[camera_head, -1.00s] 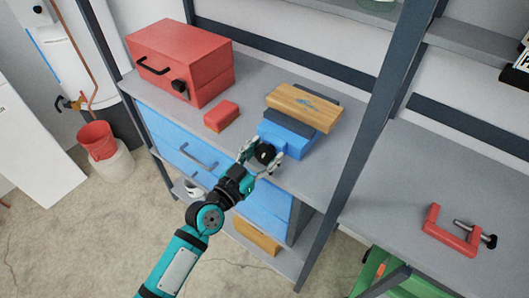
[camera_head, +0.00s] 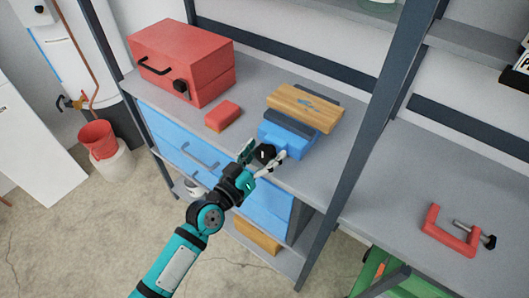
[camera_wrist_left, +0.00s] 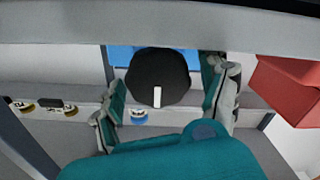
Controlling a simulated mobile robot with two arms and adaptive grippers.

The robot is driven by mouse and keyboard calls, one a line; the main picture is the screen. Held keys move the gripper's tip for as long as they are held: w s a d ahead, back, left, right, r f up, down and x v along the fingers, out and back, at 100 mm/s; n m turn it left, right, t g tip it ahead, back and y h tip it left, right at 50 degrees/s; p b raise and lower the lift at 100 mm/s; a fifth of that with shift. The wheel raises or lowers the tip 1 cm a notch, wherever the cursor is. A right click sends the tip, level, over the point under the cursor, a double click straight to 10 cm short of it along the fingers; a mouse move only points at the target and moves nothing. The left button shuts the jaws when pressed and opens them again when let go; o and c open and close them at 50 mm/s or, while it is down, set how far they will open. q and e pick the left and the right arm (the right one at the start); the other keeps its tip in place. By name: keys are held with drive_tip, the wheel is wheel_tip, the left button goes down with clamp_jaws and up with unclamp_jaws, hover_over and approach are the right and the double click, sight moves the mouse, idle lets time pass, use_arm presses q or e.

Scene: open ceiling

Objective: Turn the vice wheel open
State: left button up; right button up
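The blue vice (camera_head: 290,137) stands on the grey shelf top near its front edge, with dark jaws at a wooden board. Its black vice wheel (camera_head: 266,153) faces the front and has a white mark. The wheel (camera_wrist_left: 160,68) shows round and dark in the left wrist view, the mark pointing down. My left gripper (camera_head: 263,157) has one finger on each side of the wheel. In the left wrist view both fingers look spread, with a gap on each side of the wheel. My right gripper is not in view.
A red toolbox (camera_head: 180,60) and a small red block (camera_head: 222,116) stand to the left on the shelf top. A grey upright post (camera_head: 365,130) rises right of the vice. A red clamp (camera_head: 450,236) lies on the right-hand bench. Blue drawers (camera_head: 180,150) are below.

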use_arm(q)
drive_tip(key=shift+s, duration=0.1)
drive_tip(key=shift+s+a, duration=0.2)
drive_tip(key=shift+a, duration=0.05)
drive_tip(key=v, duration=1.1)
drive_tip(key=shift+s, duration=0.1)
